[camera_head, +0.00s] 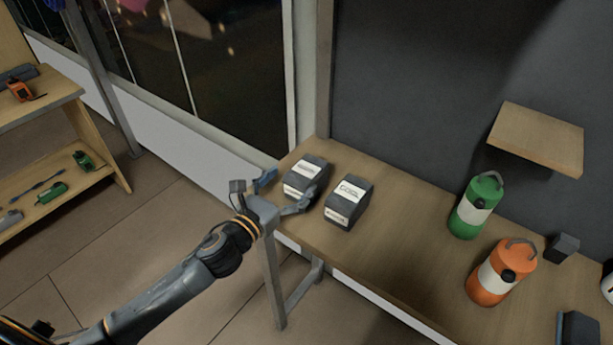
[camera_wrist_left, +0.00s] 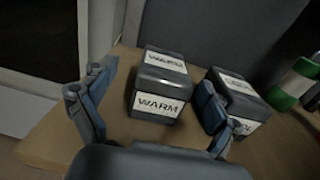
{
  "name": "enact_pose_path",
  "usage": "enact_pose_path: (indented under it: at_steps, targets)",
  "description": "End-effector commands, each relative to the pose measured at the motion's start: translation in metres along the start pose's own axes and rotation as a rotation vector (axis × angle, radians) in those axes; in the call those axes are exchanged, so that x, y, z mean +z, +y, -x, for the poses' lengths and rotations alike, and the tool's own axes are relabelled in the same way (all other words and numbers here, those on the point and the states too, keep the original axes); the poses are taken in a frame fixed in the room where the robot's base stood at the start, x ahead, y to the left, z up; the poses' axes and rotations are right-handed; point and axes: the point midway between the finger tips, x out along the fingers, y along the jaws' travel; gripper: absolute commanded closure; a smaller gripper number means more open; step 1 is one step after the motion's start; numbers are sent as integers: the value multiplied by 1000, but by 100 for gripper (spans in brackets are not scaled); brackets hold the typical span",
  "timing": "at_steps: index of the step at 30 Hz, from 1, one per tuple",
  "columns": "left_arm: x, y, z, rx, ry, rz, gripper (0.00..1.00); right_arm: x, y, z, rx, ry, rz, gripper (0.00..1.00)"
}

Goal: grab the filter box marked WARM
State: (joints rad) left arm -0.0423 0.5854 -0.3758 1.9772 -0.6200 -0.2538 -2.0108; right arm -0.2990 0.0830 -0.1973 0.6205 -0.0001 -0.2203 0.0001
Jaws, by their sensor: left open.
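The filter box marked WARM (camera_head: 303,179) is dark grey with white labels and stands at the left end of the wooden table. In the left wrist view the WARM box (camera_wrist_left: 160,86) sits ahead, its front label readable. A similar box (camera_head: 348,202) stands just right of it; its label looks like COOL in the head view. My left gripper (camera_head: 284,191) is open, its fingers apart in front of the WARM box. In the wrist view the left gripper (camera_wrist_left: 150,106) has one finger left of the WARM box and the other between it and the second box. My right gripper is not in view.
A green bottle (camera_head: 476,206) and an orange bottle (camera_head: 500,273) stand farther right on the wooden table (camera_head: 400,245). A small wooden wall shelf (camera_head: 535,138) hangs above them. A shelf unit (camera_head: 40,108) with tools stands at far left. The table between boxes and bottles is clear.

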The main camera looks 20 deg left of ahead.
Motion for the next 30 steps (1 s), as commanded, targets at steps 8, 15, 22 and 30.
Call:
enact_pose_path:
  at_steps: [8,15,22,30]
  targets:
    - [6,-8,-37,1,-1,4,11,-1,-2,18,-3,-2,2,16]
    - [3,-8,-52,-1,0,2,11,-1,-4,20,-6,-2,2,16]
    - [2,-8,-52,-1,0,1,24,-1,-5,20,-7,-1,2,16]
    - [2,-8,-52,-1,1,1,78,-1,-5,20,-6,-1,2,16]
